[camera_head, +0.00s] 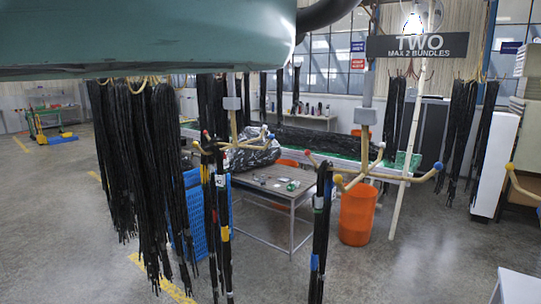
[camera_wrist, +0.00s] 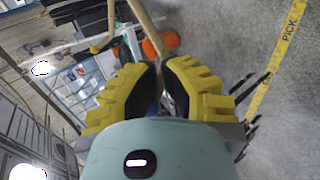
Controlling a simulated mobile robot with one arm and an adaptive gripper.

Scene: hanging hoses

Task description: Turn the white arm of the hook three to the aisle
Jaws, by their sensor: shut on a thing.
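My gripper (camera_wrist: 163,75) shows in the wrist view, its yellow fingers with black pads closed around the end of a tan hook arm (camera_wrist: 148,28). The gripper is not visible in the head view. There, a middle hook (camera_head: 366,116) hangs on a grey post with tan arms and coloured ball tips, including a pale one (camera_head: 382,145). A left hook (camera_head: 232,103) has similar arms. Part of another tan arm with a yellow tip (camera_head: 509,167) shows at the right edge. No number three is readable.
Black hose bundles (camera_head: 148,165) hang at the left, and more (camera_head: 320,235) hang from the middle hook. A sign (camera_head: 418,46) reads TWO, max 2 bundles. A table (camera_head: 270,186), an orange bin (camera_head: 357,215) and a pale pole (camera_head: 406,150) stand behind. The front floor is partly clear.

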